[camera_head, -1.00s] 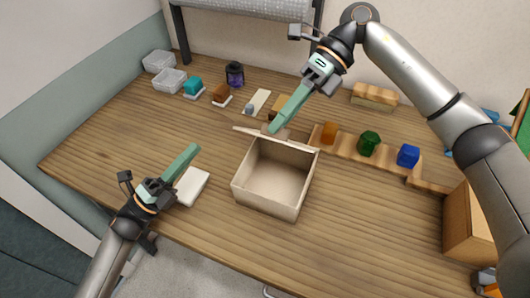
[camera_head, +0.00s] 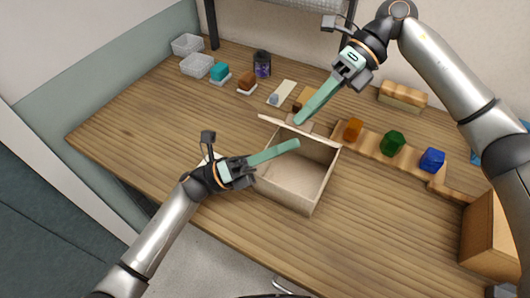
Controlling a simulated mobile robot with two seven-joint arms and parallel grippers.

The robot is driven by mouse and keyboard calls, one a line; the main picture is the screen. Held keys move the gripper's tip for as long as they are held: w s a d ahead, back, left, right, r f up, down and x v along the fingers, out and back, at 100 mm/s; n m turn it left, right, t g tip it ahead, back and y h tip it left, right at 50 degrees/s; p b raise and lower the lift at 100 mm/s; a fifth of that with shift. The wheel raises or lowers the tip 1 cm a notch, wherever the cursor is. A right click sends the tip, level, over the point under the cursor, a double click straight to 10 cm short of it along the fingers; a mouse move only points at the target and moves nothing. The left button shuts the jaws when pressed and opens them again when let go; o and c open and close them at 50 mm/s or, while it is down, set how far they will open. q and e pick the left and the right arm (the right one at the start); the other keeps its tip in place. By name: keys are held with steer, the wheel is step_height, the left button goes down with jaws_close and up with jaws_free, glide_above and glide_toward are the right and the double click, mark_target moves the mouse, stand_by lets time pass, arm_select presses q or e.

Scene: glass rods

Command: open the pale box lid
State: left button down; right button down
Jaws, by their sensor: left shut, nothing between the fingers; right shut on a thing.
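The pale box (camera_head: 290,190) stands on the wooden table with its top open and an empty-looking inside. Its pale lid (camera_head: 325,140) stands raised at the back edge, seen almost edge-on. My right gripper (camera_head: 300,119) reaches down from the upper right and is shut on the lid at its rear side; the exact grip is partly hidden. My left gripper (camera_head: 294,145) comes in from the left, shut and empty, with its tips over the box opening just in front of the lid. Whether they touch the lid I cannot tell.
A wooden stand behind and right of the box carries an orange block (camera_head: 353,129), a green block (camera_head: 393,143) and a blue block (camera_head: 432,160). Clear trays (camera_head: 196,64), small coloured blocks and a dark jar (camera_head: 262,64) stand at the back. The left and front tabletop is mostly clear.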

arm_select(q)
steer(key=shift+d+r, duration=0.2)
steer(key=shift+d, duration=0.2)
